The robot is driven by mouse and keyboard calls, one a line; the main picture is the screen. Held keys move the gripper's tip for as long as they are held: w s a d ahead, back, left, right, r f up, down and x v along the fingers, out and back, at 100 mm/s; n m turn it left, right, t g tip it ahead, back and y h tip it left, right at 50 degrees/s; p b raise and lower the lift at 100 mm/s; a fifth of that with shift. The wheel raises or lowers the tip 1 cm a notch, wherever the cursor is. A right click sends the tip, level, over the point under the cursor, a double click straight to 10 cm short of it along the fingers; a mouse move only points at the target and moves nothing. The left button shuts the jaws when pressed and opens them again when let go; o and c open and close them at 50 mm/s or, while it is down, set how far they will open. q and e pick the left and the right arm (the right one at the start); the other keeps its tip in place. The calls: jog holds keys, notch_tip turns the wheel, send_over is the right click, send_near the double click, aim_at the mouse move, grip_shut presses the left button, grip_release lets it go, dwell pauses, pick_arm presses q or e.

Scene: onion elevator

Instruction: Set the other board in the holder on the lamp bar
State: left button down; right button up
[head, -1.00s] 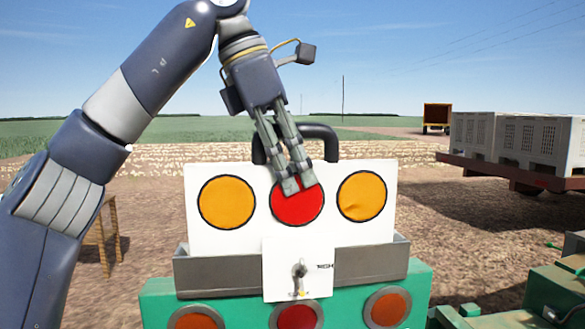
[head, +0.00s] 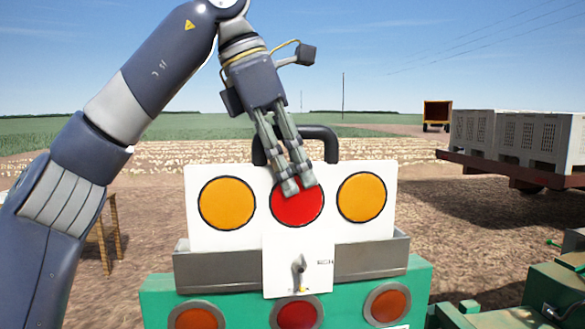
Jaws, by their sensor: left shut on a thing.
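A white board (head: 240,174) with two orange discs and a red disc stands upright at the middle of the head view. Its lower edge is hidden behind the grey metal holder (head: 222,272) on the green lamp bar (head: 160,300). My left gripper (head: 298,188) reaches down from above and is shut on the board at its upper middle, its fingertips over the red disc. The exact contact is hard to see. My right gripper is not in view.
A small white plate with a lever (head: 318,278) sits at the holder's front middle. A black handle (head: 320,132) rises behind the board. Pale crates (head: 528,138) stand on a trailer at right; green machinery (head: 560,285) is below. A wooden stand (head: 104,240) is at left.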

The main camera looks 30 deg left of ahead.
pick_arm(q)
jog(key=shift+f+b, duration=0.4)
jog(key=shift+f, duration=0.2)
jog(key=c, duration=1.1)
grip_release()
notch_tip(320, 180, up, 5)
jog(key=p, duration=0.5)
jog(key=shift+r, duration=1)
